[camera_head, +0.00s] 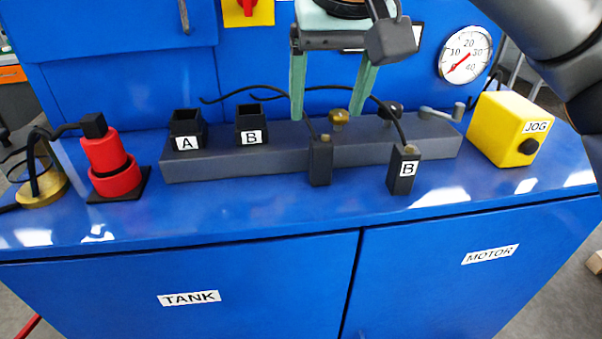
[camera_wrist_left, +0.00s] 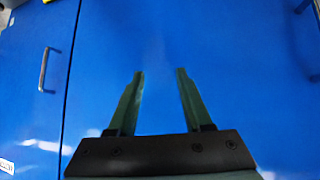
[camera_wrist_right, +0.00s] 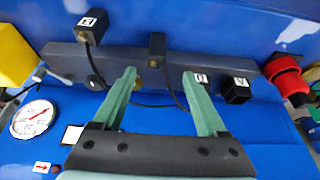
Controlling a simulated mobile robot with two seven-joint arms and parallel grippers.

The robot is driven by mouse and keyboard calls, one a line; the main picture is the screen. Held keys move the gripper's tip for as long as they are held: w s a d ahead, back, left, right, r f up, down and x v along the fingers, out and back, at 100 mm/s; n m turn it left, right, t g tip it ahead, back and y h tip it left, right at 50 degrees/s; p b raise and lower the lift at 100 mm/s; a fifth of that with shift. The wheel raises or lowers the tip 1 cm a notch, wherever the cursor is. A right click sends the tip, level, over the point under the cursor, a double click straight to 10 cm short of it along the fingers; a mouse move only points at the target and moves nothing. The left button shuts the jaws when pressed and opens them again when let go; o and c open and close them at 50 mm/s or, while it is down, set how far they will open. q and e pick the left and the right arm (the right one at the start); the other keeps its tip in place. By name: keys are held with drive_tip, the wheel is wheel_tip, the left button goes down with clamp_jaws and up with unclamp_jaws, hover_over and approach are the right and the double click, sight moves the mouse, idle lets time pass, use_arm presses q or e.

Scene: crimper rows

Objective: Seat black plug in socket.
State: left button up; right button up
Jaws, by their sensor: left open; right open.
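A black plug (camera_head: 320,162) with no label showing stands at the front of the grey rail (camera_head: 240,160). Two open black sockets, A (camera_head: 186,128) and B (camera_head: 251,124), sit on the rail's left part. My right gripper (camera_head: 327,117) is open and empty, pointing down above the unlabelled plug and rail; in the right wrist view that plug (camera_wrist_right: 157,44) appears beyond the fingertips. My left gripper (camera_wrist_left: 160,72) is open and empty, facing plain blue panels.
A red cylindrical device (camera_head: 108,165) stands left of the rail, with a brass part (camera_head: 40,187) farther left. A yellow JOG box (camera_head: 507,128) stands at the right. Cables loop behind; the blue front edge is clear.

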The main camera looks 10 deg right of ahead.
sight(320, 157)
drive_tip(key=x, duration=0.8)
drive_tip(key=b+x, duration=0.1)
drive_tip(key=x, duration=0.3)
drive_tip(key=shift+w+d+f, duration=0.15)
drive_tip(key=shift+d+f, duration=0.15)
clamp_jaws()
